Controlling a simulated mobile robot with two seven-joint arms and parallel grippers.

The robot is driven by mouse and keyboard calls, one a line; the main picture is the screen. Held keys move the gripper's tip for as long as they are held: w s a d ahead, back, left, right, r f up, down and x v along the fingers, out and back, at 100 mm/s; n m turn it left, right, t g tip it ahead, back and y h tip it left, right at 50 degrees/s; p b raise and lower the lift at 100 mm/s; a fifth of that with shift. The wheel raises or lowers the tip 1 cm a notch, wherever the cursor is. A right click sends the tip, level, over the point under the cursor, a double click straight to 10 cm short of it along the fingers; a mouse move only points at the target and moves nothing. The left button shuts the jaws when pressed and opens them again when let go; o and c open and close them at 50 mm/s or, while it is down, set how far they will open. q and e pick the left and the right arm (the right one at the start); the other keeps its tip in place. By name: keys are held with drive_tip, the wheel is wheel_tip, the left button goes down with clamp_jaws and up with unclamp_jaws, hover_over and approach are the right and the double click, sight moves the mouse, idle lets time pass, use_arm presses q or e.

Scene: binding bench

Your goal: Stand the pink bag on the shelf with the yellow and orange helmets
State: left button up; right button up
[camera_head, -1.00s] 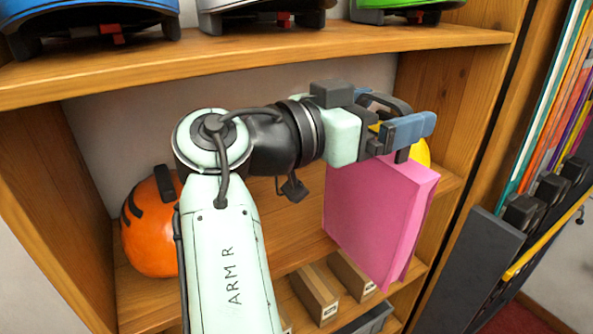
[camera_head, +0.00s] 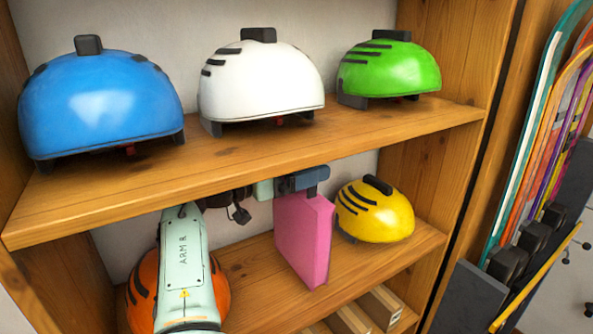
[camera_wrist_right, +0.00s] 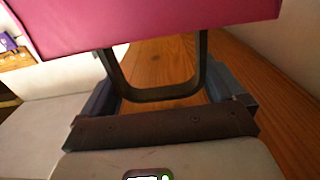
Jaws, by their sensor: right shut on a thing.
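The pink bag (camera_head: 303,240) is upright in the lower shelf opening, between the orange helmet (camera_head: 143,285) on the left and the yellow helmet (camera_head: 376,212) on the right. My right gripper (camera_head: 305,181) is shut on the bag's dark handle, just under the upper board. The right wrist view shows the handle (camera_wrist_right: 155,97) between the fingers and the pink bag (camera_wrist_right: 150,22) beyond. The bag's bottom is close to the shelf board (camera_head: 255,280); I cannot tell if it touches. My right arm covers much of the orange helmet. My left gripper is out of view.
The upper shelf (camera_head: 230,165) holds a blue helmet (camera_head: 100,105), a white helmet (camera_head: 262,85) and a green helmet (camera_head: 390,70). Cardboard boxes (camera_head: 380,305) sit below. A rack of boards (camera_head: 540,130) stands at the right. Bare board shows left of the bag.

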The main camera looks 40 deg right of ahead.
sight(299, 215)
drive_tip(key=shift+w+r, duration=0.1)
drive_tip(key=shift+w, duration=0.05)
drive_tip(key=shift+w+f, duration=0.3)
drive_tip(key=shift+f, duration=0.95)
drive_tip(key=shift+s+f, duration=0.3)
drive_tip(key=shift+f, duration=0.3)
drive_tip(key=shift+w, duration=0.2)
drive_tip(key=o, duration=1.6)
drive_tip(key=shift+f, duration=0.2)
drive_tip(key=shift+o, duration=0.2)
drive_tip(key=shift+s+r, duration=0.1)
